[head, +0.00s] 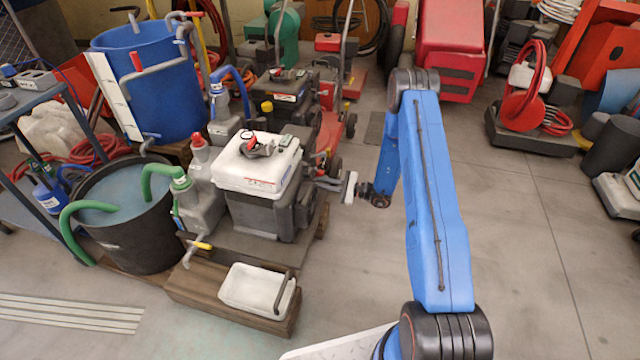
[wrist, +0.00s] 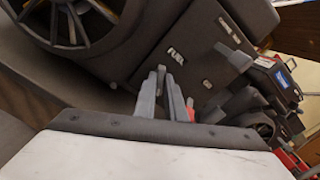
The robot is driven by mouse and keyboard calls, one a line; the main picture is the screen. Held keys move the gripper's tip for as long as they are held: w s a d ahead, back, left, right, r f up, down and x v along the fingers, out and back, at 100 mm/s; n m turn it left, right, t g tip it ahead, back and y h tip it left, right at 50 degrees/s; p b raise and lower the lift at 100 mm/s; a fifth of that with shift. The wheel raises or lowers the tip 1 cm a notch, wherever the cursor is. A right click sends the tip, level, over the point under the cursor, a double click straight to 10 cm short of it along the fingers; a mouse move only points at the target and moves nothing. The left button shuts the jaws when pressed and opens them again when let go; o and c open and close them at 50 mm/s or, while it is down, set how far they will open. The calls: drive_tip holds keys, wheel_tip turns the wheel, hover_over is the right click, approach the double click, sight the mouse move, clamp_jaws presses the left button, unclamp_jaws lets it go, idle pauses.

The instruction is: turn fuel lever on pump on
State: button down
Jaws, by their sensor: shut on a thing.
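The pump (head: 265,205) is a dark grey engine unit with a white tank on top, standing on a low wooden platform in the head view. My gripper (head: 328,183) is at its right side, low down, with the arm coming in from the right. In the wrist view the dark pump panel carries a white FUEL label (wrist: 176,54). My gripper (wrist: 166,88) is shut there on the fuel lever (wrist: 161,76), a small grey piece just below that label. The fingers hide most of the lever, so I cannot tell its exact angle.
A round slotted housing (wrist: 75,22) fills the wrist view's upper left. A small red part (wrist: 190,108) is close to the right finger. A second pump (head: 287,92) stands behind, a black tub (head: 120,225) at left.

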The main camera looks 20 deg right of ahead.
drive_tip(key=m, duration=0.6)
drive_tip(key=shift+m, duration=0.3)
idle(0.4)
drive_tip(key=c, duration=1.8)
unclamp_jaws()
drive_tip(key=shift+d, duration=0.1)
drive_tip(key=v, duration=1.7)
drive_tip(key=shift+s+d, duration=0.15)
